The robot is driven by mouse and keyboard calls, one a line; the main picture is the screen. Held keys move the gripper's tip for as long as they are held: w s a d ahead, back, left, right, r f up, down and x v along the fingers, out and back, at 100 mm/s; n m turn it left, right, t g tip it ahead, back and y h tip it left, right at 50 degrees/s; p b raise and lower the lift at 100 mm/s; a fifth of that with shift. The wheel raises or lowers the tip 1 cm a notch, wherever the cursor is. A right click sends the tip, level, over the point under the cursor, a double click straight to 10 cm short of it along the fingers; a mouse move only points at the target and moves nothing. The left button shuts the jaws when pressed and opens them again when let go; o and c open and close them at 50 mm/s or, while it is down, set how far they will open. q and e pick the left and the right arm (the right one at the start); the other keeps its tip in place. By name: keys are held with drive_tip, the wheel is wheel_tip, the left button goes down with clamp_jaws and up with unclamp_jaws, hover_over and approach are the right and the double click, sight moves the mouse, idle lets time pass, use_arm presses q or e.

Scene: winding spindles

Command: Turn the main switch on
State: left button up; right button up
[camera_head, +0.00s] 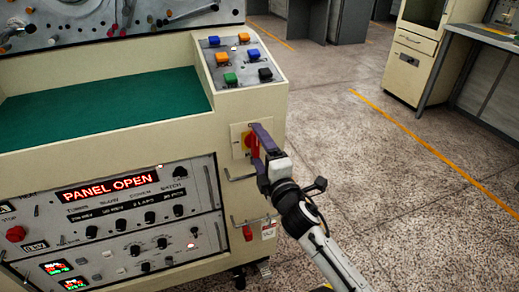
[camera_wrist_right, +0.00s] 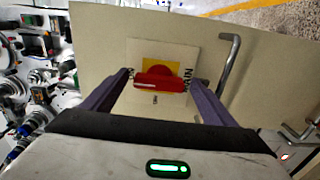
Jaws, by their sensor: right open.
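The main switch is a red handle (camera_head: 254,146) on a yellow plate, set on the side of the cream console. In the wrist view the open fingers stand one on each side of the handle, with small gaps showing. My left gripper is not in view.
A metal bar handle (camera_wrist_right: 230,65) sticks out of the panel beside the switch. Coloured push buttons (camera_head: 240,62) sit on the console top. A lit display (camera_head: 107,187) reads "PANEL OPEN". A red item and tag (camera_head: 267,229) hang below. Open floor lies to the right.

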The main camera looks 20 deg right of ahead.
drive_tip(key=shift+s, duration=0.1)
drive_tip(key=s, duration=1)
drive_tip(key=shift+d, duration=0.2)
